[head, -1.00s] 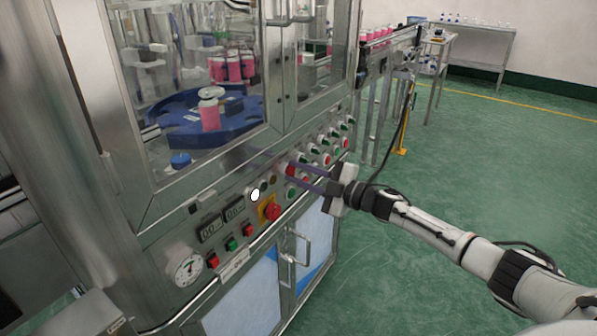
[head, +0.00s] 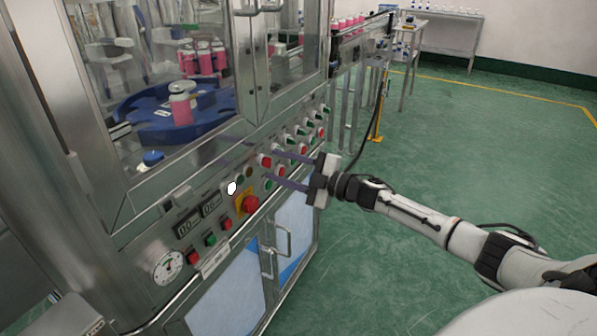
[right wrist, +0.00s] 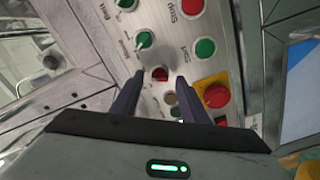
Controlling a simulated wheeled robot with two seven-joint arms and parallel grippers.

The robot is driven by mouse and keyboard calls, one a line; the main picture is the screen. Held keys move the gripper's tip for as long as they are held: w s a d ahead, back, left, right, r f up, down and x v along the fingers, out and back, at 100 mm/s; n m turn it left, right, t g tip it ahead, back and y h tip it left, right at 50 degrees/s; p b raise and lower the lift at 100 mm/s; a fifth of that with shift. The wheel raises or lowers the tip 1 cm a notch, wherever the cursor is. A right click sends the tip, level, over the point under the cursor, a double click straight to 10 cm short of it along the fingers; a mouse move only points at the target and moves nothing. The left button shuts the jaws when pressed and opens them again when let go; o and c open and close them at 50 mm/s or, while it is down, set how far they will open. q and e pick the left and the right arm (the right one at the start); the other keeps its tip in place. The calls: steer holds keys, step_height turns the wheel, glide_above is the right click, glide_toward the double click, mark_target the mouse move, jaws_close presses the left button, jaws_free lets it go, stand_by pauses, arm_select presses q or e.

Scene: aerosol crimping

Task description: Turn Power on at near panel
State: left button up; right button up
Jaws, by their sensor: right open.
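The near control panel (head: 215,225) is on the front of the steel machine. It carries a gauge, two small displays, coloured buttons, knobs and a red emergency stop (head: 250,204) on a yellow plate. My right gripper (head: 272,163) is open and empty in front of the panel, just above and right of the emergency stop. In the right wrist view, a small red knob (right wrist: 160,74) appears between the open fingers, and the emergency stop (right wrist: 216,96) is to their right. I cannot tell whether the fingers touch the panel. The labels are too blurred to pick out Power. My left gripper is not in view.
Glass doors (head: 165,90) above the panel enclose a blue turntable (head: 130,107) with pink cans. A cabinet door handle (head: 285,240) sticks out below. A conveyor (head: 362,32) extends at the back. The green floor (head: 470,150) to the right is clear.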

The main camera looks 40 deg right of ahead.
steer(key=v, duration=0.8)
steer(key=shift+s, duration=0.25)
steer(key=s+a+f+m+g+h, duration=0.1)
steer(key=s+a+f+m+h, duration=0.1)
steer(key=s+a+f+m, duration=0.35)
steer(key=s+a+f+m+g+h, duration=0.1)
steer(key=s+a+f+m, duration=0.15)
steer(key=a+f, duration=0.65)
steer(key=s+a+f+m+g, duration=0.3)
steer(key=s+a+f, duration=0.3)
steer(key=s, duration=0.3)
steer(key=s+a+f+m+g+h, duration=0.1)
steer(key=s+a+f+m+g, duration=0.2)
steer(key=s+a+f, duration=0.2)
steer(key=s+a, duration=0.3)
steer(key=s, duration=0.1)
steer(key=shift+s+f, duration=0.3)
steer(key=shift+f, duration=0.1)
